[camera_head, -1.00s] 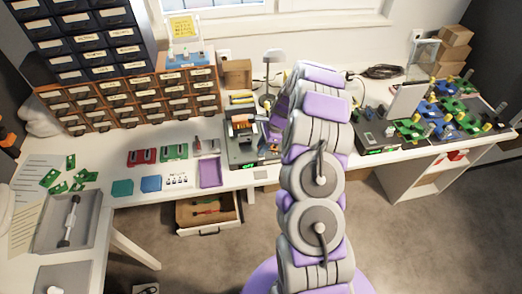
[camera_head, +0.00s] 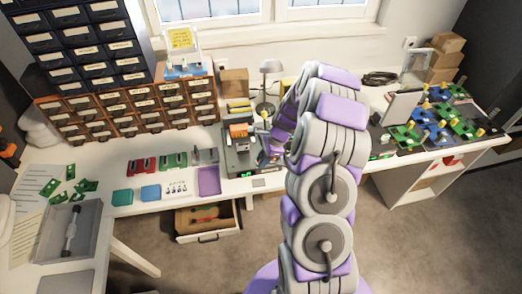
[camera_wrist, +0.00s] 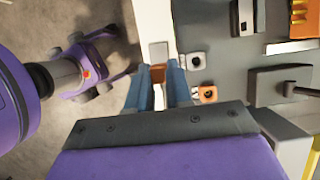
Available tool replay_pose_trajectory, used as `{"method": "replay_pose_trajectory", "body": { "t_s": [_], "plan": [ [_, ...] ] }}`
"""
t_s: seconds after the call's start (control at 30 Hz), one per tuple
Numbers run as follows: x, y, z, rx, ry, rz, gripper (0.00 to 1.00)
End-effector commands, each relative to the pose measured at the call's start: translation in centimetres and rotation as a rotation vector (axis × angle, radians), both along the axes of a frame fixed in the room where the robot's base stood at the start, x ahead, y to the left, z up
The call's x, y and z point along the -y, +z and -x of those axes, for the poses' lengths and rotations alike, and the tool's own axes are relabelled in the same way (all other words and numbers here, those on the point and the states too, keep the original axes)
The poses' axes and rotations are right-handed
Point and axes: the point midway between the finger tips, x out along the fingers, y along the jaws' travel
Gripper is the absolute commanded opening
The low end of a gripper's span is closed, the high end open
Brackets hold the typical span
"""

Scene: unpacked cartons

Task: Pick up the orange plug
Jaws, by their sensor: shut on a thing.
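In the wrist view, the orange plug (camera_wrist: 158,74) shows between the tips of my gripper (camera_wrist: 157,82). Its two blue-grey fingers are shut on it, one on each side. The plug's lower part is partly shaded between the fingers. An orange-ringed socket (camera_wrist: 207,94) sits just right of the right finger, on a grey device, with a pale socket (camera_wrist: 197,61) above it. In the head view, my arm hides most of the gripper and the plug, beside the grey device (camera_head: 240,163) on the bench.
A grey plate (camera_wrist: 158,52) lies just beyond the fingertips on the white bench edge. An open drawer (camera_head: 207,235) hangs below the bench. Brown drawer units (camera_head: 130,113) stand at the back left. Green and blue boards (camera_head: 430,125) lie to the right.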

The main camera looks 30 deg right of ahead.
Motion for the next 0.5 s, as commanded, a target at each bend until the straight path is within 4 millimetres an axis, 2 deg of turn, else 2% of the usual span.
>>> {"method": "replay_pose_trajectory", "body": {
  "t_s": [0.2, 0.5],
  "plan": [
    [-1.3, 0.7, 4.5, 0.0, -0.002, -0.001, 0.0],
    [-2.6, 1.0, 8.7, 0.0, -0.001, -0.001, 0.0]
  ]
}}
